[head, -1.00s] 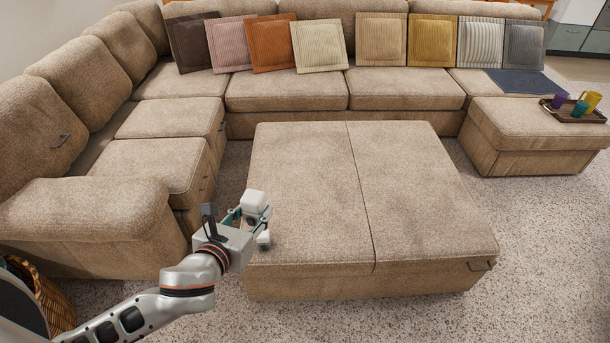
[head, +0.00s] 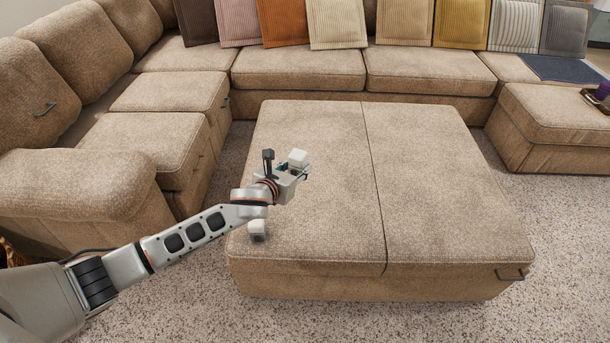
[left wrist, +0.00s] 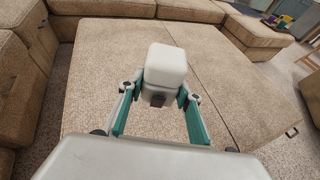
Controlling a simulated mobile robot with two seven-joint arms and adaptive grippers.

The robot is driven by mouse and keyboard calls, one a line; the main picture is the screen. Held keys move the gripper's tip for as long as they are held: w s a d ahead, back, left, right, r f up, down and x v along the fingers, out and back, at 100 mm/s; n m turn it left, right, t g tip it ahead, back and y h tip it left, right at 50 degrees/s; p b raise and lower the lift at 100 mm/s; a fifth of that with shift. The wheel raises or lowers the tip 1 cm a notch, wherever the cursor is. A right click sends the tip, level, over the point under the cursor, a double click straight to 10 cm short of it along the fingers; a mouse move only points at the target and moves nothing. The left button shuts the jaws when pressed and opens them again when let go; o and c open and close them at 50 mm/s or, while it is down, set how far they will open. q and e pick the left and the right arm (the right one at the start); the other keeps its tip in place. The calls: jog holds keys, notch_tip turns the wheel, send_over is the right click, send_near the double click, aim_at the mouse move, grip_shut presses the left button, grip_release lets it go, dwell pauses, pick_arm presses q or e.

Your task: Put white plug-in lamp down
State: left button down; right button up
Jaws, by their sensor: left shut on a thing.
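The white plug-in lamp (head: 299,157) is a small rounded white block. My left gripper (head: 296,169) is shut on it and holds it over the left part of the big beige ottoman (head: 430,190). In the left wrist view the lamp (left wrist: 166,66) stands between the teal fingers (left wrist: 160,97), which grip its grey lower part. The gap between lamp and ottoman is hard to judge. My right gripper is not in view.
The ottoman top is otherwise bare, with a seam and a front-right handle (head: 511,276). A beige sectional sofa (head: 300,68) with several cushions wraps the back and left. A smaller ottoman (head: 545,115) with a tray (head: 597,101) stands at right.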

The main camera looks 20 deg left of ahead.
pick_arm(q)
jog(key=b, duration=0.6)
send_over(298, 215)
jog(key=f, duration=1.5)
jog(key=shift+s+f, duration=0.1)
jog(key=shift+s, duration=0.2)
jog(key=shift+w+f+b, duration=0.2)
jog(key=shift+f+b, duration=0.1)
jog(key=shift+b, duration=0.25)
jog(key=f+b, duration=0.2)
jog(key=f, duration=0.2)
jog(key=shift+s, duration=0.2)
jog(key=shift+w+f, duration=0.1)
jog(key=shift+f, duration=0.15)
jog(key=shift+w+r, duration=0.2)
jog(key=shift+r, duration=0.3)
jog(key=shift+f, duration=0.45)
jog(key=c, duration=1.4)
grip_release()
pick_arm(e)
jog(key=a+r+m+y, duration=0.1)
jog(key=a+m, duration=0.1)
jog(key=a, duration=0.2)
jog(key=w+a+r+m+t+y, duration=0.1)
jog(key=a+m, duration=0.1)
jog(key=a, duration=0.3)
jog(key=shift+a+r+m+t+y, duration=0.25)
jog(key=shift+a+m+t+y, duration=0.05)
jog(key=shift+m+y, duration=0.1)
